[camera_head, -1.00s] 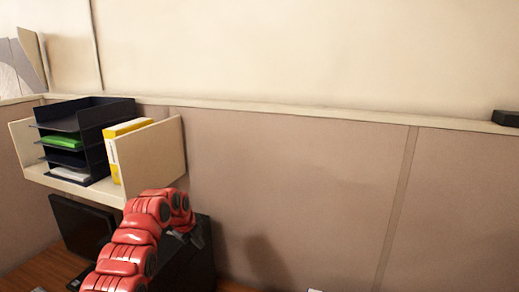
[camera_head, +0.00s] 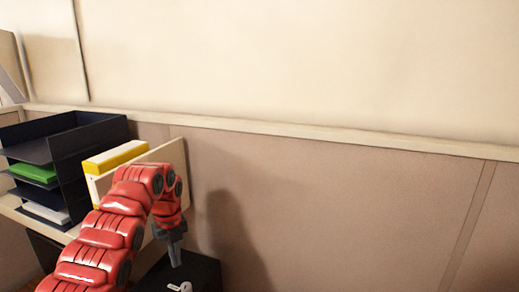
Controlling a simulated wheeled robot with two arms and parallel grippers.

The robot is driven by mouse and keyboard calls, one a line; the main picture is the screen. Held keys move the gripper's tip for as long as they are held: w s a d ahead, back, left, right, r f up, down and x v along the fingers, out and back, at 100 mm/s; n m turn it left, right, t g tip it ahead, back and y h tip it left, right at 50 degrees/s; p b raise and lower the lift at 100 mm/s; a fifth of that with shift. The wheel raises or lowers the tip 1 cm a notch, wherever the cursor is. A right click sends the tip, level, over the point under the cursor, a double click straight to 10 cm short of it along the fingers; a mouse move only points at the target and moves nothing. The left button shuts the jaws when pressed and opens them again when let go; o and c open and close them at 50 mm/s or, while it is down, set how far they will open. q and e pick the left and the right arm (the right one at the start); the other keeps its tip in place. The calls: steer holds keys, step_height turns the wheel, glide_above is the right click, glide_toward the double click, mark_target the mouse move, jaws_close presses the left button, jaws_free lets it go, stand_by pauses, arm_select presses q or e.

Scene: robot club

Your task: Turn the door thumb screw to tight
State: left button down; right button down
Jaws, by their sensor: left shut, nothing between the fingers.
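My left gripper (camera_head: 175,258) is at the end of the red arm, pointing down, with its fingers shut and nothing between them. It is above the top of a black box (camera_head: 207,272), apart from it as far as I can tell. A small whitish object (camera_head: 180,287) lies on the box top at the bottom edge of the view, just below the gripper; I cannot tell what it is. I cannot make out a door or a thumb screw. My right gripper is not in view.
A dark tray stack (camera_head: 62,146) with green and white papers stands on a shelf at the left, beside yellow-and-white binders (camera_head: 112,158) and a cream shelf end panel (camera_head: 172,156). A beige partition (camera_head: 340,210) closes off the back. The space right of my arm is free.

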mark_target(186, 289)
arm_select(q)
step_height(186, 289, down, 6)
steer(key=shift+r+b, duration=0.2)
steer(key=shift+b, duration=0.9)
steer(key=shift+f+b, duration=0.3)
steer(key=shift+f, duration=0.1)
steer(key=shift+w+f, duration=0.15)
steer(key=shift+f, duration=0.05)
steer(key=shift+s+d+b, duration=0.3)
steer(key=shift+b, duration=0.5)
steer(key=shift+f, duration=0.1)
